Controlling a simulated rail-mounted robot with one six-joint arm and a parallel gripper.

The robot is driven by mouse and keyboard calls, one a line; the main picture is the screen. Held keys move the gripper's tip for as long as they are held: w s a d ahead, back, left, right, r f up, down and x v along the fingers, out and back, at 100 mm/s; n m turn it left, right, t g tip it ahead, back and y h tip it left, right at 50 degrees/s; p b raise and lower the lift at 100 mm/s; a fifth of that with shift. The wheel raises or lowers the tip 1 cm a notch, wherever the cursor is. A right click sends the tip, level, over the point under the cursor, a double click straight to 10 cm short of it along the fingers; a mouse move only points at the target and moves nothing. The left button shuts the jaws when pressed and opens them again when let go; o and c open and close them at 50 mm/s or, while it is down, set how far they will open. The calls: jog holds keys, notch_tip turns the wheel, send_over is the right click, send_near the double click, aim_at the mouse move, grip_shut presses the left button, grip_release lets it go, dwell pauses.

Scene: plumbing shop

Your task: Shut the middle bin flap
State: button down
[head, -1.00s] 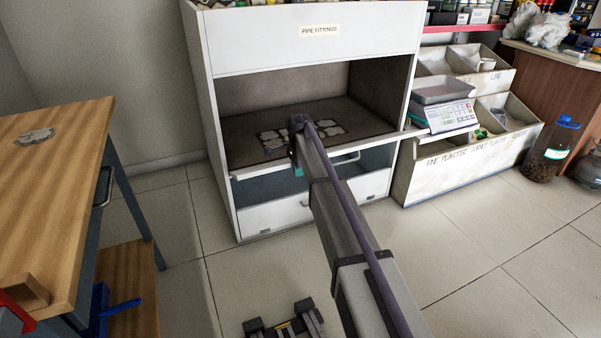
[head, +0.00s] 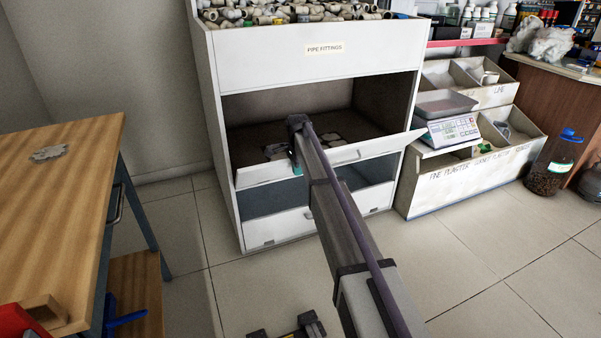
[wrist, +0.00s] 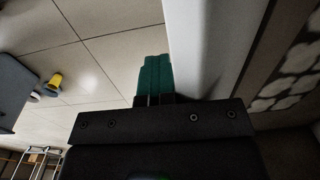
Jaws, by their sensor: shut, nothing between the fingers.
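The middle bin flap (head: 375,149) is a white panel with a bar handle on the PIPE FITTINGS cabinet. It is partly raised and leans outward, with the dark bin opening visible above it. My gripper (head: 296,166) is at the flap's front, left of its middle, with the arm reaching in from below right. In the wrist view my teal fingers (wrist: 154,78) are shut together and empty, close beside the white flap (wrist: 197,45). Whether they touch it I cannot tell.
The cabinet's upper front (head: 280,55) is closed, with pipe fittings heaped on top. A lower white panel (head: 285,228) is below. A wooden workbench (head: 60,190) stands left; plaster bins (head: 470,175) with a scale (head: 452,130) stand right.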

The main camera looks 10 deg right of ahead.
jog(key=shift+w+a+r, duration=0.1)
jog(key=shift+w, duration=0.1)
jog(key=w+r+p, duration=0.2)
jog(key=shift+w+a+r+p, duration=0.1)
jog(key=shift+a+r+p, duration=0.05)
jog(key=shift+a+p, duration=0.15)
jog(key=shift+w, duration=0.1)
dwell(0.4)
jog(key=shift+w+a, duration=0.1)
jog(key=shift+w, duration=0.55)
